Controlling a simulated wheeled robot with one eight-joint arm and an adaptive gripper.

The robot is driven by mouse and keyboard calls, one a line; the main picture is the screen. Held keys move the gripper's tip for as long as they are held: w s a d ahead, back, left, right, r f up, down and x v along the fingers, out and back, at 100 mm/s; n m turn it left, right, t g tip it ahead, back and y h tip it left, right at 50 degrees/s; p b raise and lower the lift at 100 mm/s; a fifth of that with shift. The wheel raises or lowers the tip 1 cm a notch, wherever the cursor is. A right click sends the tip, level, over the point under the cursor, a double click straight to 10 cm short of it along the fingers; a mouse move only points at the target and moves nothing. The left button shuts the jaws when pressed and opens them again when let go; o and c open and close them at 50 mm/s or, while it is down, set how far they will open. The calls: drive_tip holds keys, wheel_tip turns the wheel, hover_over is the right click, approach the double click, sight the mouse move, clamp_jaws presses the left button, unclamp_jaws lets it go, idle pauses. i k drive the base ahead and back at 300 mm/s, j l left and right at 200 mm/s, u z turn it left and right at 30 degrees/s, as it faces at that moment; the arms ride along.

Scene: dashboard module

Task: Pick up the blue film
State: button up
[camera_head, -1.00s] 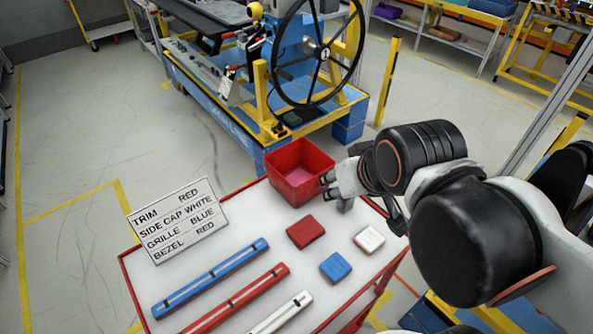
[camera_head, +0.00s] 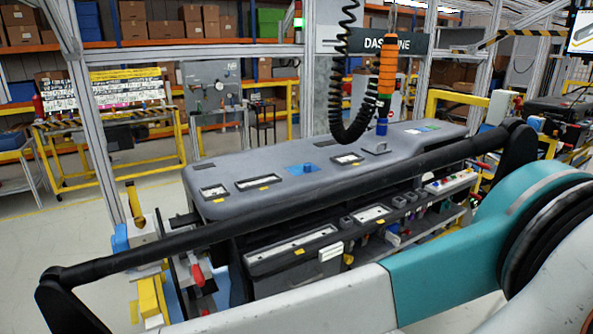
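A grey dashboard module (camera_head: 235,188) lies across the middle of the head view. A small flat blue patch (camera_head: 293,170), which looks like the blue film, is on its top surface, left of centre, with a dark spot on it. Smaller blue and green patches (camera_head: 421,130) show near the module's far right end. I cannot tell whether they are film too. My gripper is not in view.
A long black bar (camera_head: 260,213) runs along the near side of the module. An orange hanging tool (camera_head: 387,68) on a black coiled cord (camera_head: 341,100) hangs over its far side. Grey posts and a yellow-framed cart (camera_head: 110,132) stand behind and left.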

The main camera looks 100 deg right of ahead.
sight(303, 168)
drive_tip(key=k+z, duration=0.1)
drive_tip(key=z, duration=0.25)
drive_tip(key=k+l+z, duration=0.1)
drive_tip(key=z, duration=0.25)
drive_tip(key=k+z, duration=0.1)
drive_tip(key=z, duration=2.35)
